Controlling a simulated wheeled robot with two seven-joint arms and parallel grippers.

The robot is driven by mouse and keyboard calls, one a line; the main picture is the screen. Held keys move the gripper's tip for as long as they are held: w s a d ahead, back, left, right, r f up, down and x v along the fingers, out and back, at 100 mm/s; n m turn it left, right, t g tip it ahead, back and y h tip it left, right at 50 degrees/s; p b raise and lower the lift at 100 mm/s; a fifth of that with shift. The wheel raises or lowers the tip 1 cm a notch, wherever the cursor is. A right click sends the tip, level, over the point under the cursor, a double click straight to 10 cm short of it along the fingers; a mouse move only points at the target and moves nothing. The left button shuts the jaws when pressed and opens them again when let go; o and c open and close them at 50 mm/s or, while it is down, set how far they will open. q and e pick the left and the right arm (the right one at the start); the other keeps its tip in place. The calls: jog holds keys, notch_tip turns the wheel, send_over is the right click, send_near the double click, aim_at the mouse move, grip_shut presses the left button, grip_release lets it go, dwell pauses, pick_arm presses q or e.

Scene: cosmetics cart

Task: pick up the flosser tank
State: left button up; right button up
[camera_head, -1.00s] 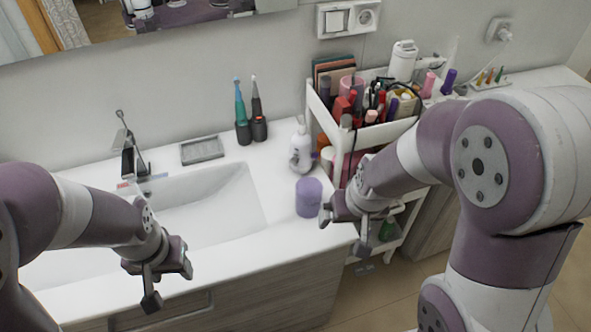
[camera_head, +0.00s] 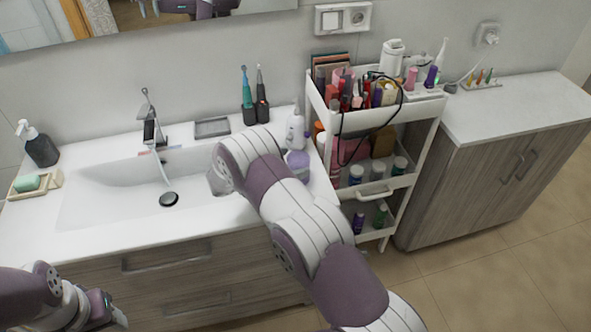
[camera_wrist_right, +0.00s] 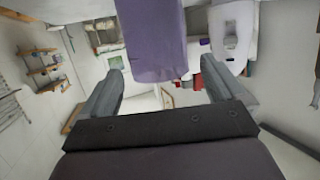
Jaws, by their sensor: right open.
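A purple cylinder (camera_head: 299,166), which I take for the flosser tank, stands on the counter right of the sink. My right arm partly covers it in the head view. In the right wrist view the purple cylinder (camera_wrist_right: 155,38) appears upright between and beyond the fingertips of my right gripper (camera_wrist_right: 162,64). The fingers are spread and empty, with gaps on both sides; I cannot tell the exact distance. In the head view my right arm hides most of that gripper. My left gripper (camera_head: 108,310) is low at the left, away from the counter; its jaws are unclear.
A white bottle (camera_head: 295,130) stands just behind the purple cylinder; it also shows in the wrist view (camera_wrist_right: 231,36). Two electric toothbrushes (camera_head: 255,108) stand at the wall. A crowded white cart (camera_head: 408,112) is close on the right. The sink (camera_head: 110,190) lies left.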

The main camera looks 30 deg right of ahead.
aim_at(307, 159)
jog(key=shift+p+x, duration=0.9)
jog(key=shift+x, duration=0.3)
jog(key=x, duration=0.2)
jog(key=shift+d+f, duration=0.2)
jog(key=shift+d, duration=0.05)
jog(key=shift+w+d+f, duration=0.15)
jog(key=shift+d, duration=0.05)
jog(key=shift+a, duration=0.1)
jog(key=shift+c, duration=0.9)
jog(key=shift+a, duration=0.1)
jog(key=c, duration=0.9)
